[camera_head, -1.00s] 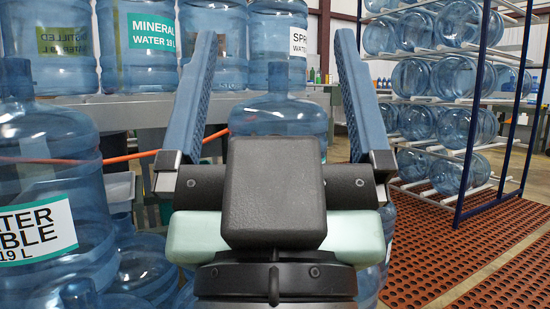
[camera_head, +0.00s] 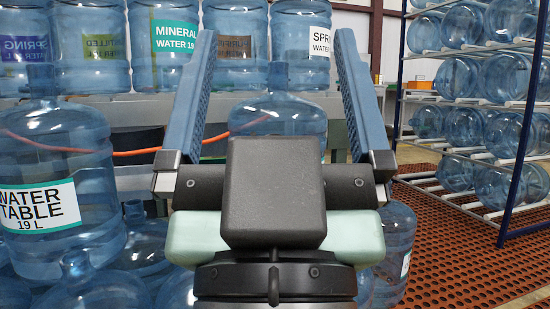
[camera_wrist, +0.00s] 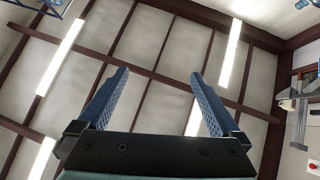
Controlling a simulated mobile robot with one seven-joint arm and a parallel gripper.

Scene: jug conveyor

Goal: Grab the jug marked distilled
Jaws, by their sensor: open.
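The jug marked distilled (camera_head: 92,70) is a clear blue jug standing at the upper left of the head view. Its olive label is only partly legible, ending in "TILLED", and its top is cut off by the picture edge. It stands between a jug with a purple spring label (camera_head: 20,76) and a jug with a green mineral water label (camera_head: 150,76). My gripper (camera_head: 271,45) is open and empty, fingers pointing up, to the right of the distilled jug and apart from it. In the wrist view, my gripper (camera_wrist: 160,85) shows only ceiling between its fingers.
A purified jug (camera_head: 235,75) and a white-labelled spring jug (camera_head: 310,70) stand farther right in the row. A water table jug (camera_head: 75,165) stands in the left foreground among several low jugs. A rack of jugs (camera_head: 525,130) stands right, over red perforated matting (camera_head: 440,240).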

